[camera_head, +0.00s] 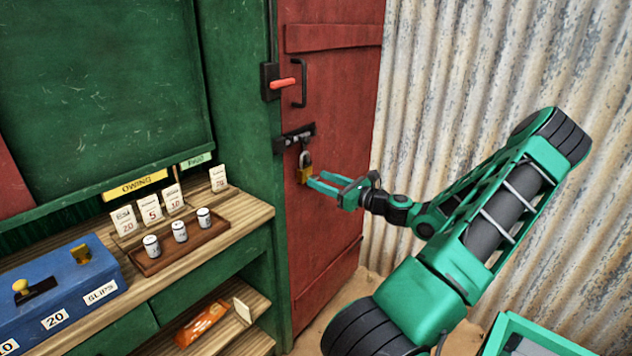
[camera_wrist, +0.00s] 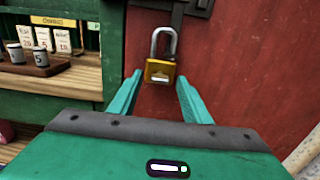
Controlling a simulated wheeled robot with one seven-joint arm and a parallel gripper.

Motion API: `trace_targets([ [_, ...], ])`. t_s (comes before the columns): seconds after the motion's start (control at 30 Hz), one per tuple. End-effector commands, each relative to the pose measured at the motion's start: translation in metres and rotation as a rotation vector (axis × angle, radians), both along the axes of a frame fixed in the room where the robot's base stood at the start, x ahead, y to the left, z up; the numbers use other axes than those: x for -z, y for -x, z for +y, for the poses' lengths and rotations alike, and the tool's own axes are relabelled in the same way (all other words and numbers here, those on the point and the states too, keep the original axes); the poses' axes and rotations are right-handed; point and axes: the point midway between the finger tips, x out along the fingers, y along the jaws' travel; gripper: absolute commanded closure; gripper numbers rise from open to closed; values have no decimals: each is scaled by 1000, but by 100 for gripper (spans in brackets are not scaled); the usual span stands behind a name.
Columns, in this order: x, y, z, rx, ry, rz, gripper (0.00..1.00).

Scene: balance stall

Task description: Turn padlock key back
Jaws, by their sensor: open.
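A brass padlock (camera_head: 305,173) with a steel shackle hangs from the dark hasp (camera_head: 297,138) on the red door (camera_head: 330,110). In the wrist view the padlock (camera_wrist: 160,72) hangs upright just beyond my fingertips, midway between them. A pale bar shows on the lower front of its body; I cannot tell whether it is the key. My gripper (camera_head: 312,182) is open, its two teal fingers pointing at the padlock's lower part. It also shows in the wrist view (camera_wrist: 159,88), with nothing between the fingers.
A red-handled latch (camera_head: 282,83) and a black door pull (camera_head: 299,83) are above the hasp. Left is a wooden counter (camera_head: 235,222) with a tray (camera_head: 187,254) of small weights, price cards and a blue box (camera_head: 60,290). A corrugated wall (camera_head: 430,90) stands right.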

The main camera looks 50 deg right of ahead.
Motion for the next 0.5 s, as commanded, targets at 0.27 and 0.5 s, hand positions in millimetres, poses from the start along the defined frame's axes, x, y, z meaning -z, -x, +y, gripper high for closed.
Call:
trace_targets([
  [0.27, 0, -16, 2, -1, 1, 1, 56],
  [0.5, 0, -16, 2, -1, 1, 1, 59],
])
